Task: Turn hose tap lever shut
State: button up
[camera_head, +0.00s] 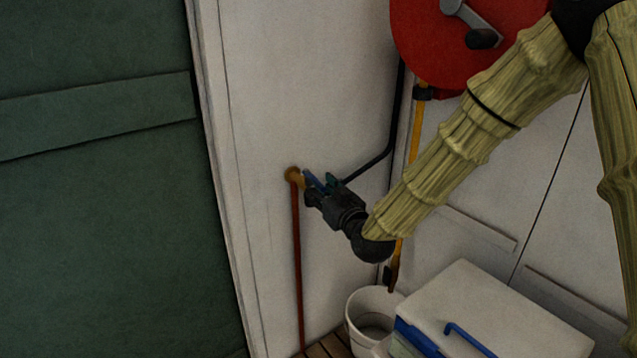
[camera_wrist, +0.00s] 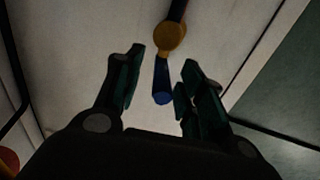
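The hose tap has a brass body (camera_head: 293,174) on the white wall at the top of a copper pipe. In the wrist view the brass body (camera_wrist: 170,41) is above a blue lever (camera_wrist: 162,84). The blue lever (camera_head: 312,180) shows only in part in the head view, beside my gripper. My gripper (camera_wrist: 158,80) is open, with its dark green fingers on either side of the lever. Gaps show between the lever and both fingers. In the head view my gripper (camera_head: 322,185) is close to the tap and hides part of it.
A red hose reel (camera_head: 470,35) is on the wall at upper right. A black hose (camera_head: 372,163) runs towards the tap. A white bucket (camera_head: 368,312) and a white-lidded box (camera_head: 495,315) with blue handles stand below. A green panel (camera_head: 95,220) fills the left.

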jog(key=shift+w+a+r, duration=0.2)
jog(key=shift+a+r, duration=0.1)
jog(key=shift+a, duration=0.05)
jog(key=shift+w+a+f, duration=0.1)
jog(key=shift+w+f, duration=0.15)
jog(key=shift+w, duration=0.2)
jog(key=shift+s+r, duration=0.15)
jog(key=shift+c, duration=1)
grip_shut()
